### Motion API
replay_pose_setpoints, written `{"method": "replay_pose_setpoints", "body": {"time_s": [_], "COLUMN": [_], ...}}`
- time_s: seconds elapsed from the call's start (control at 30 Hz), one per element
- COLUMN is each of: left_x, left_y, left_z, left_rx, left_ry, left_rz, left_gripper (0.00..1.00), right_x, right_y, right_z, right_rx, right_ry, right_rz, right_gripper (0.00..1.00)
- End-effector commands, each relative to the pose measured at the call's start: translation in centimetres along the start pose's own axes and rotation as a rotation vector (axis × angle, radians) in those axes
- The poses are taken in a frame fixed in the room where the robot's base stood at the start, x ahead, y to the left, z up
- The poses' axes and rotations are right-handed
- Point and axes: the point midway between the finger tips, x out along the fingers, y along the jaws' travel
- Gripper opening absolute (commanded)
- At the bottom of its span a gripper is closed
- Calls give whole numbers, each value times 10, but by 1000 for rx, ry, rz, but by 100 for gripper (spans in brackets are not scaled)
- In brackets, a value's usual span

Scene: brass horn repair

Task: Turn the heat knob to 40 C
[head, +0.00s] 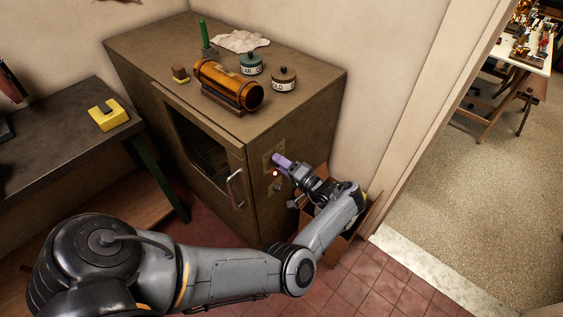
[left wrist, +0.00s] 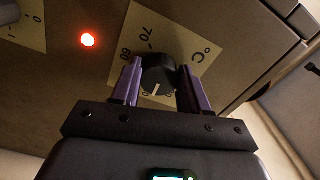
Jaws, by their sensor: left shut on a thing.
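The heat knob (left wrist: 158,72) is a round black knob with a white pointer line. It sits on a cream dial plate (left wrist: 190,38) marked °C, with 70 and 60 readable. The pointer line faces down in the left wrist view; the figures near it are hidden by my gripper. My left gripper (left wrist: 158,80) is shut on the knob, one purple finger on each side. My right gripper is not in view.
A red light (left wrist: 88,40) glows beside the dial plate. The cabinet's door handle (head: 235,189) is left of my gripper. An orange cylinder (head: 228,86) and labelled jars stand on the cabinet top. An open box (head: 345,245) is on the floor by the cabinet, partly behind my arm.

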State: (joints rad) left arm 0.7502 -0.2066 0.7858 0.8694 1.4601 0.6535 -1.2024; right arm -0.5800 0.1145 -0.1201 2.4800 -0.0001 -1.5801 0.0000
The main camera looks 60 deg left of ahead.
Motion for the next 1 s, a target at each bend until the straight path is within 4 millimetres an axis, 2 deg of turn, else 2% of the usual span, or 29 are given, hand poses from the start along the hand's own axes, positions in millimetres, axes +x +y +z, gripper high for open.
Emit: {"method": "replay_pose_setpoints", "body": {"time_s": [0.67, 0.7, 0.83, 1.0], "left_x": [1, 1, 0, 0], "left_y": [1, 1, 1, 0], "left_z": [0, 0, 0, 0], "left_rx": [64, 63, 63, 63], "left_ry": [0, 0, 0, 0], "left_rz": [1, 2, 1, 1], "left_gripper": [14, 49, 69, 69], "right_x": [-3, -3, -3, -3], "right_y": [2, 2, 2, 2], "right_z": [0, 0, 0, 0], "right_rx": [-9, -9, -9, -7], "right_ry": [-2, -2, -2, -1], "right_rz": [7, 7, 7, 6], "right_gripper": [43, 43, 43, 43]}}
